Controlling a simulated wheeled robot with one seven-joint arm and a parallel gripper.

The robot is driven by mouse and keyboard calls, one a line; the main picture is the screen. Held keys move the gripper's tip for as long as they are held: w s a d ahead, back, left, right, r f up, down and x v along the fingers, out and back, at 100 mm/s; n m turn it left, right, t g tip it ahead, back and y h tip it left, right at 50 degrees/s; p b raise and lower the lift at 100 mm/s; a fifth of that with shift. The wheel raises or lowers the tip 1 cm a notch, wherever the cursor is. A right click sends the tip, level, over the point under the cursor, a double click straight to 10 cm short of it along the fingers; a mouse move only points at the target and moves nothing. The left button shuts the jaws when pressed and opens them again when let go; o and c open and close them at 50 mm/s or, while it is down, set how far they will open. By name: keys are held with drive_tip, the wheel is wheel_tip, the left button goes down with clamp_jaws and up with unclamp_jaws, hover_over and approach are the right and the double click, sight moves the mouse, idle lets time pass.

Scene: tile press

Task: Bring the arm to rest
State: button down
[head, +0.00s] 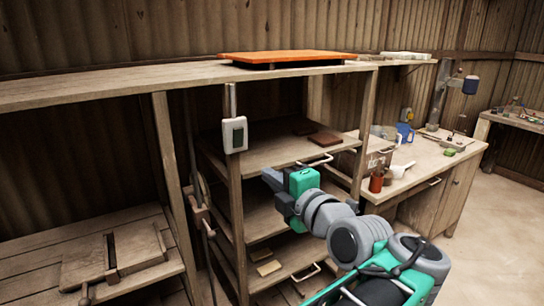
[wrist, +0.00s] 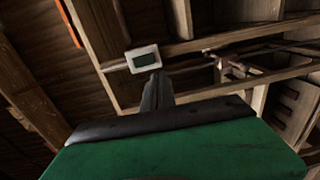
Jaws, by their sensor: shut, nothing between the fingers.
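My arm reaches in from the lower right of the head view, with grey joints and green parts. My gripper (head: 270,178) is at its end, in front of the wooden shelf rack and pointing left. It is shut and holds nothing. In the wrist view the gripper's dark fingers (wrist: 156,92) stick up beyond the green housing, close together. A white box with a dark panel (head: 235,135) is fixed to a post up and left of the gripper. It also shows in the wrist view (wrist: 143,58), just above the fingertips in the picture; the gap cannot be judged.
The wooden shelf rack (head: 290,150) holds several flat tiles. An orange board (head: 285,56) lies on the top shelf. A workbench (head: 425,155) with a red cup (head: 376,183) and blue jug (head: 405,132) stands right. A wooden bench (head: 60,245) is lower left. Floor is clear far right.

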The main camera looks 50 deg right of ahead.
drive_tip(key=shift+s+a+p, duration=0.2)
drive_tip(key=shift+a+p, duration=0.05)
drive_tip(key=shift+p, duration=0.25)
drive_tip(key=w+a+f+m+g+y+p, duration=0.1)
drive_tip(key=w+a+f+m+g+y, duration=0.15)
drive_tip(key=w+a+f, duration=0.45)
drive_tip(key=w+a+f+m+g+y+p, duration=0.25)
drive_tip(key=a+f+g, duration=0.2)
drive_tip(key=f, duration=0.45)
drive_tip(key=s+a+f+m+g+b, duration=0.1)
drive_tip(key=s+a+f+m+g, duration=0.2)
drive_tip(key=a, duration=0.4)
drive_tip(key=s+a+f+m+g+b, duration=0.2)
drive_tip(key=s+a+f+m, duration=0.3)
drive_tip(key=a, duration=0.3)
drive_tip(key=shift+s+f+m+g+b, duration=0.3)
drive_tip(key=shift+f+m+g, duration=0.35)
drive_tip(key=shift+m, duration=0.25)
drive_tip(key=shift+r, duration=0.1)
